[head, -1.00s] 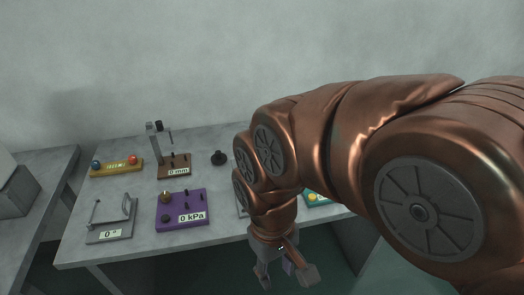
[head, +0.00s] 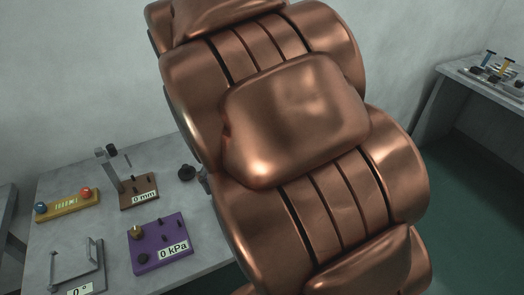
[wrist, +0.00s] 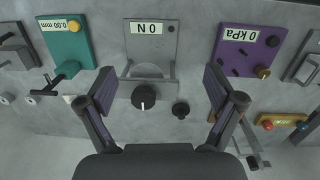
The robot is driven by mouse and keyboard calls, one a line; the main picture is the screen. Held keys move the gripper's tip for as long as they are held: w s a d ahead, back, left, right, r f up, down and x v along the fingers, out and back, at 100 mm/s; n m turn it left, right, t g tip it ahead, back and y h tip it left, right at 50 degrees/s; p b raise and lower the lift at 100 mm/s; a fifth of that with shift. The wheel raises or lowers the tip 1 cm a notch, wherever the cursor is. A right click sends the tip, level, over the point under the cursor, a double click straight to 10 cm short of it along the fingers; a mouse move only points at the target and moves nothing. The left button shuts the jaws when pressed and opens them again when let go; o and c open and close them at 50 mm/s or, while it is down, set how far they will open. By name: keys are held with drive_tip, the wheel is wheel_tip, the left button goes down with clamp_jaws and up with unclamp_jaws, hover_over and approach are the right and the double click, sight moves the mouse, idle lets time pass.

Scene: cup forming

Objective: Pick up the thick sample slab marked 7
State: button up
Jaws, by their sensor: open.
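No slab with a readable 7 shows in either view. Two small pale round pieces (wrist: 30,100) lie at the left of the wrist view, with no readable marks. My gripper (wrist: 161,98) is open and empty in the wrist view, its fingers spread above the grey table. A grey device marked 0 N (wrist: 150,38), with a black dial (wrist: 143,97), lies beyond and between the fingers. In the head view my arm hides the gripper and the right part of the table.
The table (head: 105,165) bears a purple 0 kPa box (head: 160,243), a brown 0 mm stand (head: 139,193), a yellow bar with coloured balls (head: 67,204) and a grey angle device (head: 78,268). A teal gauge (wrist: 70,45) lies left in the wrist view. Another bench (head: 475,78) stands far right.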

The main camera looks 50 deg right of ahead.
drive_tip(key=shift+m, duration=0.5)
drive_tip(key=w+d, duration=0.4)
drive_tip(key=d, duration=0.1)
drive_tip(key=w+d, duration=0.2)
drive_tip(key=d, duration=0.1)
drive_tip(key=shift+w+d+f, duration=0.15)
drive_tip(key=shift+d+f, duration=0.05)
drive_tip(key=shift+f, duration=0.2)
drive_tip(key=shift+n+t, duration=0.4)
drive_tip(key=shift+t, duration=0.1)
drive_tip(key=w+d+f, duration=0.3)
drive_tip(key=d+f, duration=0.1)
drive_tip(key=d, duration=0.3)
drive_tip(key=w+d+f, duration=0.3)
drive_tip(key=d+f, duration=0.1)
drive_tip(key=d, duration=0.3)
drive_tip(key=w+d+f, duration=0.3)
drive_tip(key=d+f, duration=0.1)
drive_tip(key=d, duration=0.3)
drive_tip(key=shift+w+d+f+p, duration=0.1)
drive_tip(key=shift+w+f+p, duration=0.2)
drive_tip(key=shift+w+f, duration=0.05)
drive_tip(key=shift+w+f+p, duration=0.1)
drive_tip(key=shift+f+p, duration=1.5)
drive_tip(key=shift+f, duration=2.2)
drive_tip(key=shift+c, duration=0.4)
drive_tip(key=c, duration=1)
drive_tip(key=shift+o, duration=0.2)
